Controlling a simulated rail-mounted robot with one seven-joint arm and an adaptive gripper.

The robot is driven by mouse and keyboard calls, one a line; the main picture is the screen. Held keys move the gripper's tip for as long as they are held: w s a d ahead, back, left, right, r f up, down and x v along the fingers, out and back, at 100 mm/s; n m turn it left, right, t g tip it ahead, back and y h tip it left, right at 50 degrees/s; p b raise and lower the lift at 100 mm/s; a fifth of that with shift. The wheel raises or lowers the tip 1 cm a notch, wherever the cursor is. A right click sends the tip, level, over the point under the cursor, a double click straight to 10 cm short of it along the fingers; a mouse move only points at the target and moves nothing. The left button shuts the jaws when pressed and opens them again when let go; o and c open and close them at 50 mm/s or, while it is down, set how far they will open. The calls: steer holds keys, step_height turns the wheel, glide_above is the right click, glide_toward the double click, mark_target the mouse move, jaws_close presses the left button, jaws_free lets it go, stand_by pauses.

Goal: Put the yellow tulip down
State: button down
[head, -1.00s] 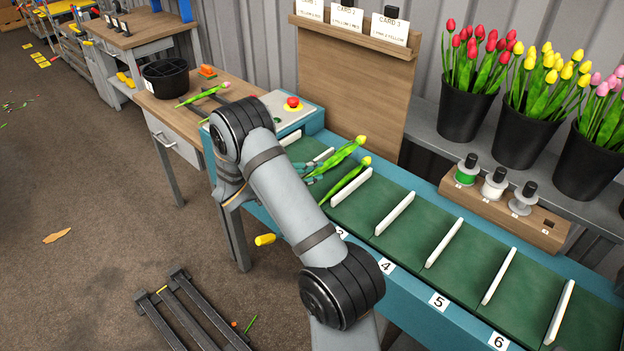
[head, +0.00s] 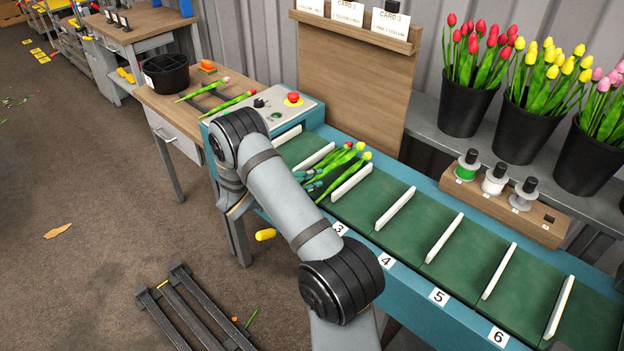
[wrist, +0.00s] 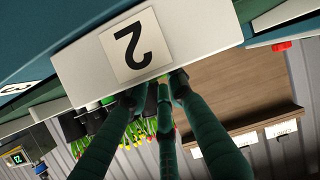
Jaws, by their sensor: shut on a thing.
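Several tulips lie together in compartment 2 of the green sorting bed, their heads toward the back. One yellow tulip (head: 359,147) lies in the middle. Another yellow tulip (head: 366,157) lies to its right, beside the white divider. A tulip with a reddish head (head: 347,146) shows at the left. My gripper (head: 314,180), with teal-grey fingers, is low over the stems, shut on the yellow tulip; the exact grip on the stem is hard to see. In the wrist view my gripper (wrist: 152,85) shows below the number 2 label (wrist: 130,45); no stem is clear there.
White dividers (head: 395,209) separate the compartments; those to the right are empty. Two more tulips (head: 229,104) lie on the wooden table at left, near a black pot (head: 166,72). A control box with a red button (head: 293,98) stands behind my arm. Flower buckets (head: 530,120) stand at back right.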

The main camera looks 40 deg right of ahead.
steer(key=shift+f+b, duration=0.3)
steer(key=shift+b, duration=0.15)
steer(key=c, duration=1.5)
jaws_free()
steer(key=shift+c, duration=0.2)
steer(key=shift+s, duration=0.1)
steer(key=shift+r+p, duration=0.5)
steer(key=shift+p, duration=0.3)
steer(key=shift+r+p, duration=0.5)
steer(key=shift+p, duration=0.25)
steer(key=b+v, duration=0.3)
steer(key=v, duration=0.8)
steer(key=shift+a+f, duration=0.25)
steer(key=shift+a, duration=0.25)
